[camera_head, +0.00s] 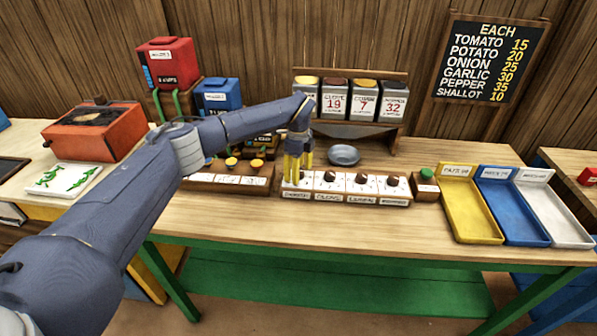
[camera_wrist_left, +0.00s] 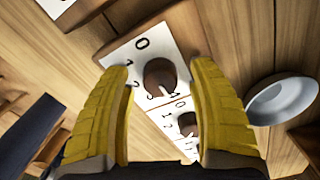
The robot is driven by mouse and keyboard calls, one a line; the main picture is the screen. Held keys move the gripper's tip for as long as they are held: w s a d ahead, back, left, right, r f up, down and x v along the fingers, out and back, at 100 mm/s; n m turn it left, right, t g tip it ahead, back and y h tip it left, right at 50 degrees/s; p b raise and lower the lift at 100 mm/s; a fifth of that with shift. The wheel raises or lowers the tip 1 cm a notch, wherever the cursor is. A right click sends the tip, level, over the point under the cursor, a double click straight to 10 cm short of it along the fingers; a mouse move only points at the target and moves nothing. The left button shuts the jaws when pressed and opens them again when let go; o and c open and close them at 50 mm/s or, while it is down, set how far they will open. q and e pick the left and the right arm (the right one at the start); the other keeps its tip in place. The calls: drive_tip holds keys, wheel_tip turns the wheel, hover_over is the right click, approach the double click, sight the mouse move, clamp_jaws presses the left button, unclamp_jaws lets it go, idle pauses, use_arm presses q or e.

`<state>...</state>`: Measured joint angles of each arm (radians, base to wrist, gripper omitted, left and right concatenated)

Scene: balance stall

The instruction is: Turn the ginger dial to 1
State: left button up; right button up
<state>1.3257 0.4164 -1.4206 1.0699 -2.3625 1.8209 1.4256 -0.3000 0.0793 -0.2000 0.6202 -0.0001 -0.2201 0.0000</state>
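My left gripper (camera_head: 297,176) points down over the leftmost dial plate of the dial row (camera_head: 345,197), which matches the ginger dial's place; its label is too small to read surely. In the left wrist view the brown dial knob (camera_wrist_left: 160,77) shows between the two yellow fingers of my left gripper (camera_wrist_left: 160,68), with gaps on both sides. The fingers are apart and hold nothing. The plate (camera_wrist_left: 142,43) carries numbers from 0 around the knob. The knob's pale pointer aims to the lower right, near the 3 and 4. My right gripper is not in view.
Neighbouring dials (camera_head: 330,177) stand close to the right, then a green button (camera_head: 426,174). A grey bowl (camera_head: 344,154) lies behind the row. Spice canisters (camera_head: 336,98) stand on a shelf behind it. Yellow (camera_head: 471,231), blue and white trays lie at right.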

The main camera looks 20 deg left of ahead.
use_arm(q)
clamp_jaws()
